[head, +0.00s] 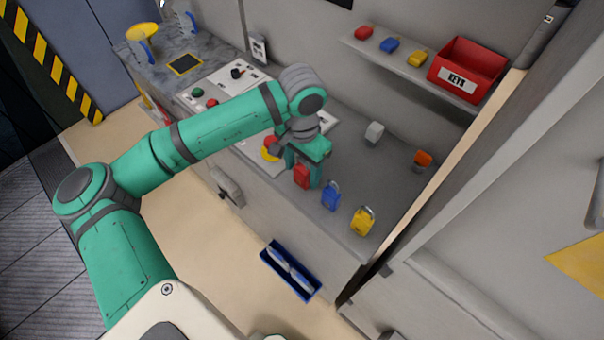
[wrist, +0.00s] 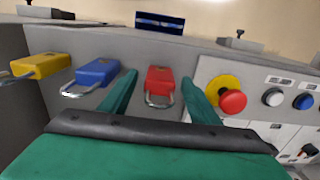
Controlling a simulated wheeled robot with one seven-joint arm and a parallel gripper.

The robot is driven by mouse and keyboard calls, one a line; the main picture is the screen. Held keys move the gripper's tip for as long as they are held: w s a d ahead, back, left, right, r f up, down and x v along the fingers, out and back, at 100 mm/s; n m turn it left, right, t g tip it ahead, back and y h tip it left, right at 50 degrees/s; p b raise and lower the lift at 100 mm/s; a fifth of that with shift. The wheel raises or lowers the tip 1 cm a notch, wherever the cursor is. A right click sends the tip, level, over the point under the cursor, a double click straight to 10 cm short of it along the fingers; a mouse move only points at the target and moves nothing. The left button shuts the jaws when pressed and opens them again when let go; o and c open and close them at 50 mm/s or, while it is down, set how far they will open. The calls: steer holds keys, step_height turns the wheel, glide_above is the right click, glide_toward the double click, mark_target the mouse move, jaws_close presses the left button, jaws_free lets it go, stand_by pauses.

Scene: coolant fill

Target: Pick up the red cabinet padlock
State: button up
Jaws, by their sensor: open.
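The red padlock (head: 302,176) stands on the grey counter, partly hidden behind my gripper in the head view. In the wrist view the red padlock (wrist: 160,82) shows its body and silver shackle between my two green fingers. My gripper (head: 309,172) is open, with one finger on each side of the padlock; the fingers (wrist: 158,88) do not appear closed on it. A blue padlock (head: 331,196) and a yellow padlock (head: 363,220) stand in a row beside it, and both show left of it in the wrist view.
A red emergency button (wrist: 232,101) on a yellow base is close beside one finger. A grey block (head: 374,132) and an orange item (head: 423,159) stand farther back on the counter. A red KEYS bin (head: 489,58) sits on the shelf. A blue tray (head: 290,270) lies below the counter's front.

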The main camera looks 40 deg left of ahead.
steer(key=shift+f, duration=0.7)
steer(key=c, duration=1.2)
steer(key=shift+r, duration=0.1)
steer(key=shift+r, duration=0.55)
steer(key=s+d+r, duration=0.1)
steer(key=d+r, duration=0.3)
steer(key=s+d+r, duration=0.2)
steer(key=d+r, duration=0.2)
steer(key=s+d+r, duration=0.2)
steer(key=d+r, duration=0.1)
steer(key=d, duration=0.2)
steer(key=shift+s+r, duration=0.15)
steer(key=shift+r, duration=0.25)
